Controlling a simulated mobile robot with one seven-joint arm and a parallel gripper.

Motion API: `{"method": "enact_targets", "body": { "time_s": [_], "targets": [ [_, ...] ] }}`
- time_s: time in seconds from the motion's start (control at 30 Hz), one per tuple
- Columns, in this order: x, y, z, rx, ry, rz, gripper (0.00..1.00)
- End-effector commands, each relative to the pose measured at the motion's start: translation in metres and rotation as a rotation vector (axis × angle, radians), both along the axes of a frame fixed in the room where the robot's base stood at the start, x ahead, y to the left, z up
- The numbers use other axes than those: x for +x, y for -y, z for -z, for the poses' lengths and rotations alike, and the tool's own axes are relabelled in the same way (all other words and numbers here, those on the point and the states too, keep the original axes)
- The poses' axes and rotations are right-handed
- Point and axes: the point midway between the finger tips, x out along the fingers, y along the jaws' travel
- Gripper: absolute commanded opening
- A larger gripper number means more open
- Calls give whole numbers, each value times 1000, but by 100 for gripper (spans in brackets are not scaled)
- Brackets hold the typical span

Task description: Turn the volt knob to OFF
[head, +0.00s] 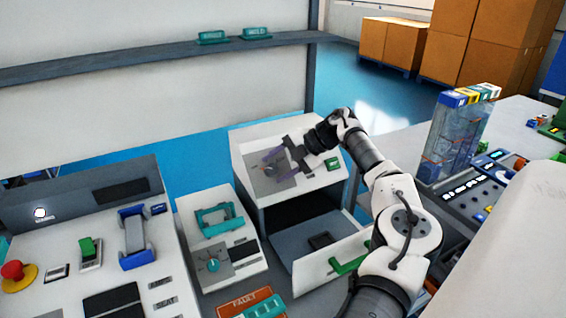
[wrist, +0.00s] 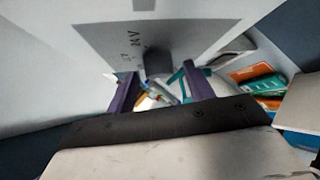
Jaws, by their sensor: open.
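The volt knob (wrist: 158,62) is a dark round knob on a grey plate marked 24V (wrist: 108,38) in the wrist view. Other marks beside it are too blurred to read, so its exact setting cannot be told. In the head view the grey plate (head: 262,186) is on the sloped face of a white box, and my gripper partly covers it. My gripper (head: 270,167) is open in front of this plate. In the wrist view its two purple fingers (wrist: 160,90) stand apart, on either side of the knob's lower end. I cannot tell whether they touch it.
A teal dial (head: 212,265) and teal handle (head: 219,219) are on a lower panel to the left. An open drawer with a green handle (head: 350,262) sticks out below the box. An orange FAULT bin (head: 252,304) stands in front. A shelf (head: 160,62) runs behind.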

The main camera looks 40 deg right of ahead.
Motion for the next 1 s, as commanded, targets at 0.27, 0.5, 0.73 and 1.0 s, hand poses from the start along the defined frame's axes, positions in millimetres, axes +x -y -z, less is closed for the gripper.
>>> {"method": "enact_targets", "body": {
  "time_s": [0.27,0.5,0.73,1.0],
  "targets": [
    [-19,24,-21,-2,2,5,53],
    [-43,51,-51,-1,3,3,53],
    [-58,67,-70,0,2,2,53],
    [-67,79,-84,0,2,1,53]
  ]
}}
